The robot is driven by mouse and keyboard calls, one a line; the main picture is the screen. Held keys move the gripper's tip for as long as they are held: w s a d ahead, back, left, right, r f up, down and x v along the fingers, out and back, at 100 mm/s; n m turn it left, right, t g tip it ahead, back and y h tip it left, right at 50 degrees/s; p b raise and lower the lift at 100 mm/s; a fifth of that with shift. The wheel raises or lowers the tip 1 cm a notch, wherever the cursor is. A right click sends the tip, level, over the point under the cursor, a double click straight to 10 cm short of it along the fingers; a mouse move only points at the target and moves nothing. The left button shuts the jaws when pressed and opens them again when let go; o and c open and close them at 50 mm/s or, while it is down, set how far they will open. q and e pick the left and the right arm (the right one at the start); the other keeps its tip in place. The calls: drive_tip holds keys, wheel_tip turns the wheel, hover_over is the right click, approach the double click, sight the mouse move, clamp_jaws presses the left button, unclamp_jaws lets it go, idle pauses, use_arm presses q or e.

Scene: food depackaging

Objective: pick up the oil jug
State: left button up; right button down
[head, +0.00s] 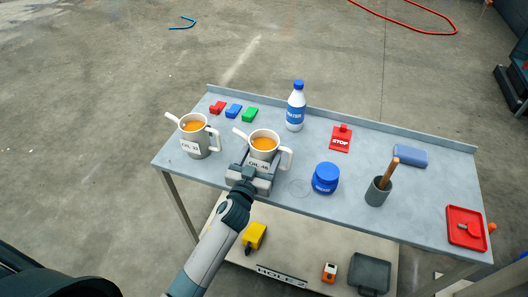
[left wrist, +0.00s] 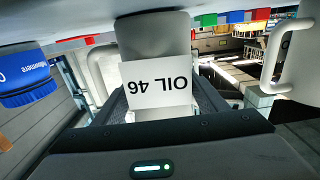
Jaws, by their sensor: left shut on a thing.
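Two grey-white jugs filled with amber oil are in the head view. The OIL 46 jug (head: 264,143) is near the table's front left, with its spout to the left and handle to the right. The other jug (head: 195,138), labelled OIL 32 as far as I can read, stands left of it. My left gripper (head: 257,172) is shut on the OIL 46 jug from the front, low on its body. The left wrist view shows that jug upside down, its OIL 46 label (left wrist: 158,82) between the fingers. Whether its base touches the table is hidden. My right gripper is out of view.
On the grey table (head: 420,185) are a white bottle (head: 296,110), blue jar (head: 325,178), cup with a wooden-handled tool (head: 377,192), STOP tag (head: 341,138), blue block (head: 410,156), red tray (head: 465,228) and small coloured pieces (head: 234,110). A lower shelf (head: 305,255) holds more items.

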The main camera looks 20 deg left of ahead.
use_arm(q)
drive_tip(key=shift+r, duration=0.7)
drive_tip(key=r, duration=0.1)
drive_tip(key=d+r+b, duration=0.1)
drive_tip(key=r, duration=0.1)
drive_tip(key=s+d+r+b, duration=0.2)
drive_tip(key=d+r, duration=0.4)
drive_tip(key=d, duration=0.4)
drive_tip(key=shift+d+r+b, duration=0.25)
drive_tip(key=shift+r+b, duration=0.05)
drive_tip(key=shift+b, duration=0.2)
drive_tip(key=shift+s, duration=0.1)
drive_tip(key=b, duration=0.1)
approach(266, 141)
drive_tip(key=d+r, duration=0.3)
drive_tip(key=d, duration=0.2)
drive_tip(key=s+a+b, duration=0.1)
drive_tip(key=s+a, duration=0.5)
drive_tip(key=s, duration=0.3)
drive_tip(key=shift+a+f+y, duration=0.3)
drive_tip(key=shift+a+f, duration=0.1)
drive_tip(key=shift+f, duration=0.05)
